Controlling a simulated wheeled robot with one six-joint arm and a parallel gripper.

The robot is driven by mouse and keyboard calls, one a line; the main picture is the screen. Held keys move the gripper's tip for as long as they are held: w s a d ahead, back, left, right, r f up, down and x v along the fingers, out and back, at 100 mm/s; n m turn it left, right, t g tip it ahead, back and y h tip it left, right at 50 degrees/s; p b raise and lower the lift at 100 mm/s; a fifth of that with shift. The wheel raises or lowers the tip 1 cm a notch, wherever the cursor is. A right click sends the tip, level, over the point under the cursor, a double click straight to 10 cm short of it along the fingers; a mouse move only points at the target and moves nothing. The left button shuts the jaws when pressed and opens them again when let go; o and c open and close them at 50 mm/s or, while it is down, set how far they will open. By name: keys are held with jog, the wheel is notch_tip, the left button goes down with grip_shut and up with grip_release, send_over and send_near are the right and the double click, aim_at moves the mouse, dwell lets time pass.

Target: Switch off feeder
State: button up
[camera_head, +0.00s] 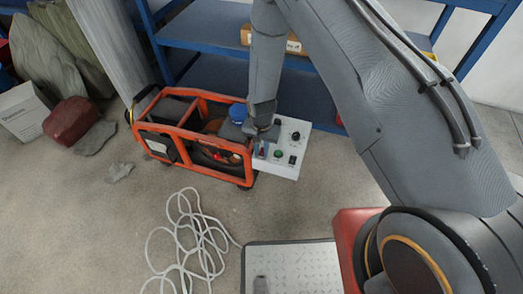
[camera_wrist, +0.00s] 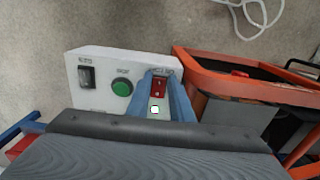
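The white control panel (camera_head: 291,150) stands at the right end of the orange-framed machine. In the wrist view the panel (camera_wrist: 108,62) carries a black rocker switch (camera_wrist: 87,77), a round green button (camera_wrist: 122,88) and a red switch (camera_wrist: 159,86). Small labels sit above them, too blurred to read surely. In the head view my gripper (camera_head: 263,146) points down over the panel.
The orange-framed machine (camera_head: 243,180) stands left of the panel. A blue shelf (camera_head: 215,35) is behind it. A coiled white hose (camera_head: 190,235) lies on the floor in front, beside a metal tread plate (camera_head: 300,268). A red container (camera_head: 71,118) is at the left.

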grip_shut()
jog(key=shift+w+d, duration=0.1)
jog(key=shift+w+f+g+b, duration=0.1)
jog(key=shift+w+g+b, duration=0.1)
jog(key=shift+g+b, duration=0.65)
jog(key=shift+w+d+r+g+y+b, duration=0.2)
jog(key=shift+g+y+b, duration=0.35)
jog(key=shift+b, duration=0.45)
jog(key=shift+a, duration=0.1)
jog(key=shift+r, duration=0.1)
